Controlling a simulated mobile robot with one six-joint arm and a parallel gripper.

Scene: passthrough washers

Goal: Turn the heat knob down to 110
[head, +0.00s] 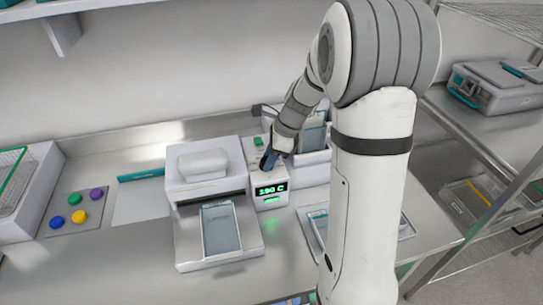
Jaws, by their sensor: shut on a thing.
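The white heat unit (283,188) stands on the steel bench near the middle of the head view. Its dark front display (270,190) shows green digits that look like 190 C, with a small green light below. My gripper (267,163) reaches down from the right onto the top of this unit, just above the display. It is shut on the heat knob, which is mostly hidden by the fingers. The knob's pointer and any scale marks cannot be made out.
A white press-like machine (202,160) with a tray (221,228) stands close on the left. Coloured knobs or balls (78,217) sit farther left. A second tray (317,228) lies right of the unit, partly behind my arm. A grey case (495,88) sits on the right shelf.

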